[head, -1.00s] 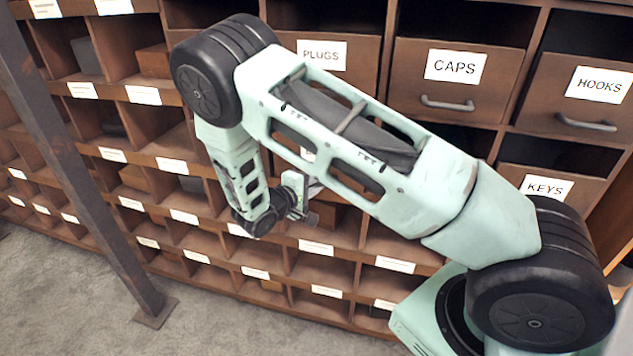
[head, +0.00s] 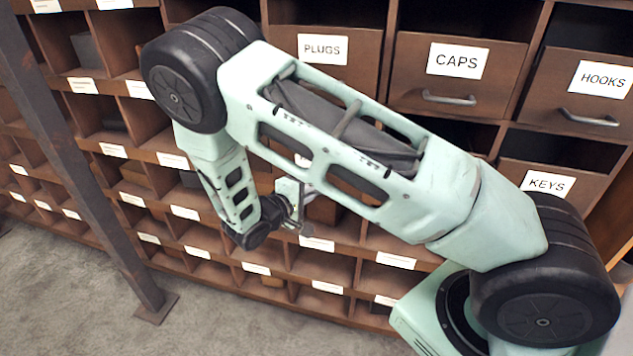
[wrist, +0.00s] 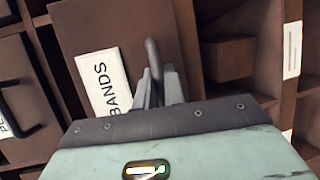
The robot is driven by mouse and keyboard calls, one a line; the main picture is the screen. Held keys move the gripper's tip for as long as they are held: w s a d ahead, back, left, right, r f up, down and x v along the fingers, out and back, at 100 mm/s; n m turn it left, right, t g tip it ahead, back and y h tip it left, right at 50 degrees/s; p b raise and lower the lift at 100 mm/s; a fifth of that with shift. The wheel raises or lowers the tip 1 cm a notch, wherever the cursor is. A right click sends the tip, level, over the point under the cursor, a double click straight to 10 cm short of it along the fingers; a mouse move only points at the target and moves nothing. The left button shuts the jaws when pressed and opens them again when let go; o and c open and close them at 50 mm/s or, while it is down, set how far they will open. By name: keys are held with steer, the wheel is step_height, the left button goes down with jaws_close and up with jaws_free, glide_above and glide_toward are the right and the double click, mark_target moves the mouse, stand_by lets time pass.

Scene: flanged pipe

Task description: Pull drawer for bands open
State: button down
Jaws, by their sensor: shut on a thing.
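The drawer for bands (wrist: 125,25) shows in the wrist view with a white BANDS label (wrist: 102,82) on its front. Its grey bar handle (wrist: 152,55) sits between the fingers of my gripper (wrist: 157,88), which is shut on it. The drawer front appears to stand out from the neighbouring fronts, but I cannot tell how far. In the head view my arm covers most of this drawer, and the fingertips are hard to make out.
The PLUGS drawer (head: 310,73), CAPS drawer (head: 420,70), HOOKS drawer (head: 560,85) and KEYS drawer (head: 515,175) are nearby. Open cubbyholes fill the rest of the cabinet. A dark metal post (head: 85,170) stands at the left. Grey floor (head: 230,318) is clear in front.

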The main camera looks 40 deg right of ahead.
steer(key=s+a, duration=1.2)
steer(key=a, duration=0.3)
steer(key=shift+a+b, duration=0.15)
steer(key=shift+b, duration=0.15)
steer(key=c, duration=1.8)
jaws_free()
steer(key=shift+o, duration=0.2)
steer(key=b+v, duration=0.2)
steer(key=v, duration=1.5)
steer(key=shift+a, duration=0.2)
steer(key=shift+r, duration=0.15)
